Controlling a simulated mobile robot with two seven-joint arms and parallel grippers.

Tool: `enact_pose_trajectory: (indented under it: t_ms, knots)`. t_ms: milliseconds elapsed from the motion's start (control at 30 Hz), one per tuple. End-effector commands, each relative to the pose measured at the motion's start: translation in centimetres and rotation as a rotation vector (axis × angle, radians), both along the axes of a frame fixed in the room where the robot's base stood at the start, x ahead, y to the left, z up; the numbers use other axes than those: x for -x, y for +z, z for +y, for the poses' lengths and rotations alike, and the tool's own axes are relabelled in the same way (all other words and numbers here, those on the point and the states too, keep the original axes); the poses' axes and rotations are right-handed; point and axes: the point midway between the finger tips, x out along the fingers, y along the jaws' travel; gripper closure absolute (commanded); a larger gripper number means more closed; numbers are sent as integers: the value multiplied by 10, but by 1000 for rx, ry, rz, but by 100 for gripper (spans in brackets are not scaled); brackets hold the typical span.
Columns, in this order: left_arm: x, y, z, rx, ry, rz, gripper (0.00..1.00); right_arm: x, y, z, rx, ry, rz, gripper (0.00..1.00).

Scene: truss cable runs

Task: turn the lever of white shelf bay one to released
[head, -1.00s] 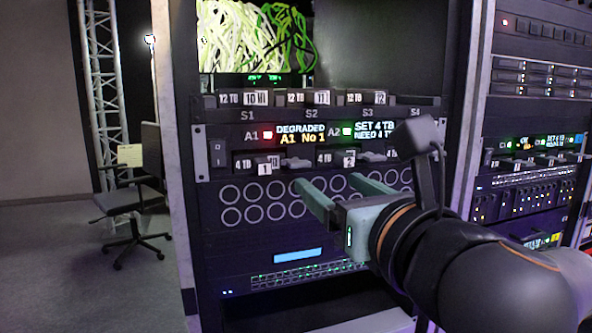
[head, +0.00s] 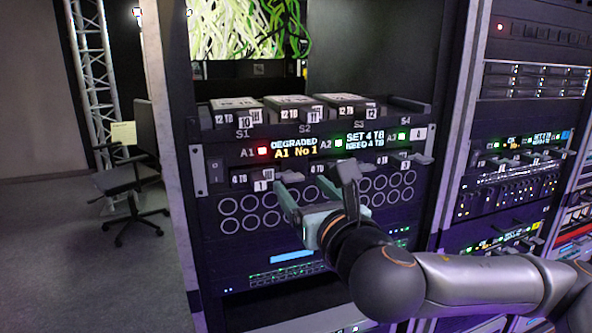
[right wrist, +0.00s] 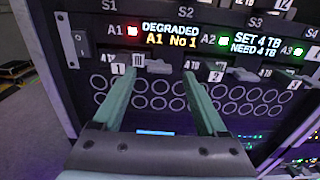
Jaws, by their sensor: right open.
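The white shelf (head: 228,158) is the dark panel with white end brackets in the near rack. Its display reads "DEGRADED A1 No 1", and a red light (head: 263,150) glows beside A1. The bay one label (head: 262,186) is at the left of the bay row. The bay one lever (right wrist: 158,66) is a small grey handle right of that label, lying roughly level. My right gripper (right wrist: 162,76) is open and empty. In the right wrist view its green fingers frame the lever from below; contact cannot be told. My left gripper is out of view.
Drive blocks (head: 290,110) sit in slots above the shelf. A panel of round holes (head: 240,215) lies just below the bays. The bay two label (right wrist: 215,76) is right of the right finger. Another rack (head: 520,150) stands at the right. A chair (head: 130,180) is on open floor at the left.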

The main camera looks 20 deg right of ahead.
Motion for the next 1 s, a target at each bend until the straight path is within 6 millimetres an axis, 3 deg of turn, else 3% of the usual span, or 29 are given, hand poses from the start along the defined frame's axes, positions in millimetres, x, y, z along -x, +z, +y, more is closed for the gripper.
enact_pose_trajectory:
  t_ms: [100, 300, 667, 1000]
  knots:
    - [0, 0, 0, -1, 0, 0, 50, -19, 0, 0, 0, -2, -1, 25]
    - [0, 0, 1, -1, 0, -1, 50, -35, 0, 1, 1, 0, 0, 25]
    - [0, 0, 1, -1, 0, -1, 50, -38, 0, 1, 1, 1, -1, 26]
    - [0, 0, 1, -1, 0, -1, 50, -38, 0, 1, 0, 0, -1, 64]
